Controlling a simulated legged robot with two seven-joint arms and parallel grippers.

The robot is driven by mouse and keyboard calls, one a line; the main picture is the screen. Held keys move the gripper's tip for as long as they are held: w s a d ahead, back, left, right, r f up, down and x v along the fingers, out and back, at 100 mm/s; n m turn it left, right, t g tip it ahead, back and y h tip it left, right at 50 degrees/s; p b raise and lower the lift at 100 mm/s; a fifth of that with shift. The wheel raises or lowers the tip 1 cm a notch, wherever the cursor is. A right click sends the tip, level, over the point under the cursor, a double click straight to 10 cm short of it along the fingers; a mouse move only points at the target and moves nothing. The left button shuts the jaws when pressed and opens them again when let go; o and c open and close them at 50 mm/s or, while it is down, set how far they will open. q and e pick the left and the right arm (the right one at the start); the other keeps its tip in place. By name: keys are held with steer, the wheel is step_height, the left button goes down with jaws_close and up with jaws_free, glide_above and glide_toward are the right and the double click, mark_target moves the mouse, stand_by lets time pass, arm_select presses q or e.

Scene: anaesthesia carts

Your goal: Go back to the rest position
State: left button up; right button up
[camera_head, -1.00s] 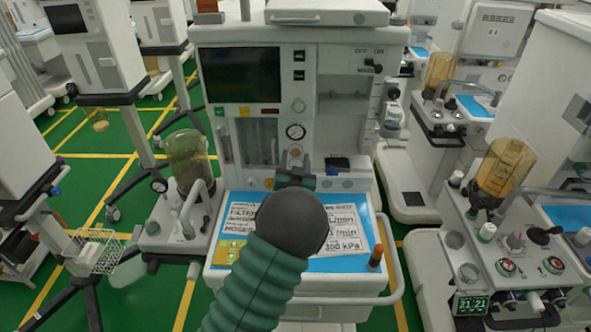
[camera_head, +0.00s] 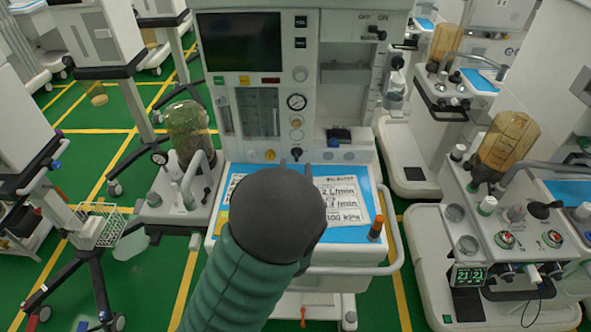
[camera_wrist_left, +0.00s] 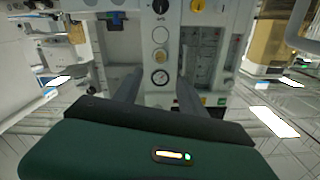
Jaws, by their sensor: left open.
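The task names no object. My left gripper (camera_head: 290,160) shows in the head view in front of the middle anaesthesia cart, mostly hidden behind my own dark wrist and green forearm. In the left wrist view its two fingers (camera_wrist_left: 158,92) stand apart with nothing between them. The cart's panel lies beyond the fingertips, with a round gauge (camera_wrist_left: 160,78) and knobs. The fingers look clear of the panel, though the exact gap is hard to tell. My right gripper is in neither view.
The middle cart has a dark screen (camera_head: 239,42), a blue worktop (camera_head: 374,187) with printed labels, and a curved rail (camera_head: 398,250). A cart with an amber canister (camera_head: 508,139) stands at right. A wire basket (camera_head: 97,228) is at left. Green floor (camera_head: 150,275) shows between carts.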

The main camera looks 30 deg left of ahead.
arm_select(q)
steer(key=s+d+f+m+g+h+p, duration=0.1)
steer(key=s+d+f+g+h+p, duration=0.1)
steer(key=d+f+g+h, duration=0.4)
steer(key=s+d+f+m+g+h, duration=0.1)
steer(key=s+d+g, duration=0.2)
steer(key=s, duration=0.5)
steer(key=s+d+f+m+g+h+p, duration=0.1)
steer(key=s+d+f+g+h, duration=0.1)
steer(key=s, duration=0.6)
steer(key=shift+d+f+m+g, duration=0.25)
steer(key=shift+d+m+g, duration=0.15)
steer(key=shift+d+g, duration=0.55)
steer(key=shift+w, duration=0.1)
stand_by(0.4)
